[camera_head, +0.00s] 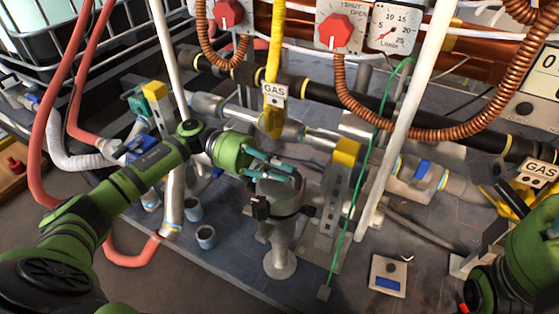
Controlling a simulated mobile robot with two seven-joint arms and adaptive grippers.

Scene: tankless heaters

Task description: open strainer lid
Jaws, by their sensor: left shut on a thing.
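The strainer (281,192) is a grey upright cylinder in the middle of the view, on a round-footed post, with black clamps at its sides. My left gripper (270,168) comes in from the left, its teal fingers at the strainer's top. The fingers are shut on the strainer lid, which they mostly hide. I cannot tell whether the lid is raised from the body.
Red-knob panels (335,30) and copper hoses hang above. A small plate (388,277) lies front right.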

